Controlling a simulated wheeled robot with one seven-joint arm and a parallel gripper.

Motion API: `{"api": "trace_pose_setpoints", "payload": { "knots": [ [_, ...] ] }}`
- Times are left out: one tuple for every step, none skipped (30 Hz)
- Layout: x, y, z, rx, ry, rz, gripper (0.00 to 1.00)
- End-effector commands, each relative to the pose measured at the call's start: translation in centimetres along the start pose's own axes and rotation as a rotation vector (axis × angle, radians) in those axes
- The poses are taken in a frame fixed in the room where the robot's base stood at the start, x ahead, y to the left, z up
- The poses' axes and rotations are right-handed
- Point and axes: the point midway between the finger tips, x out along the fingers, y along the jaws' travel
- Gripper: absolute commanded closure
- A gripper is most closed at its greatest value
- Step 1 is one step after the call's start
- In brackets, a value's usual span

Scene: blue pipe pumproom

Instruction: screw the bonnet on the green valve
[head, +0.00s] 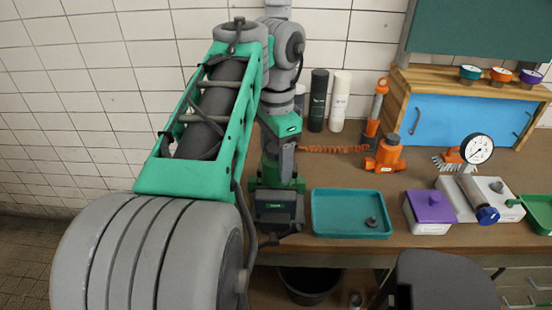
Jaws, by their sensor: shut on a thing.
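The green valve (268,184) sits low at the bench's front edge, in a dark vise (278,208) with a handle below it. My gripper (284,164) points down directly above the valve, its fingers close to the valve's top. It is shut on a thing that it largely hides. This looks like the bonnet at the valve's top, but its outline and how it is seated cannot be made out.
A teal tray (322,230) with a small dark grey part (371,222) lies to the right. Beyond are an orange valve (386,156), bottles (340,101), a purple-lidded box (430,208) and a gauge (477,149). A dark chair or stool (442,280) stands in front of the bench.

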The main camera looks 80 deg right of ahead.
Motion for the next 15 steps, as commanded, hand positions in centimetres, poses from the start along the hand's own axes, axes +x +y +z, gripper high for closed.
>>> {"api": "trace_pose_setpoints", "payload": {
  "knots": [
    [0.06, -0.04, 0.02, 0.058, -0.001, 0.001, 0.86],
    [0.11, -0.09, 0.02, 0.132, -0.001, 0.001, 0.86],
    [0.06, -0.08, 0.01, 0.184, -0.001, 0.001, 0.86],
    [0.05, -0.07, 0.00, 0.193, -0.001, 0.000, 0.86],
    [0.06, -0.09, 0.00, 0.231, -0.001, 0.001, 0.86],
    [0.07, -0.12, 0.01, 0.301, -0.001, 0.001, 0.86],
    [0.06, -0.12, 0.01, 0.349, -0.001, 0.001, 0.86],
    [0.05, -0.11, 0.00, 0.382, -0.001, 0.000, 0.86],
    [0.04, -0.07, -0.01, 0.399, -0.001, 0.000, 0.86],
    [0.03, -0.06, -0.01, 0.399, -0.001, 0.000, 0.86],
    [0.03, -0.06, -0.02, 0.397, -0.001, 0.000, 0.86],
    [0.03, -0.06, -0.02, 0.396, -0.001, 0.000, 0.86],
    [0.03, -0.06, -0.02, 0.396, -0.001, 0.000, 0.39],
    [0.03, -0.06, -0.02, 0.395, -0.001, 0.000, 0.36],
    [0.03, -0.06, -0.02, 0.395, -0.001, 0.000, 0.33]
  ]
}}
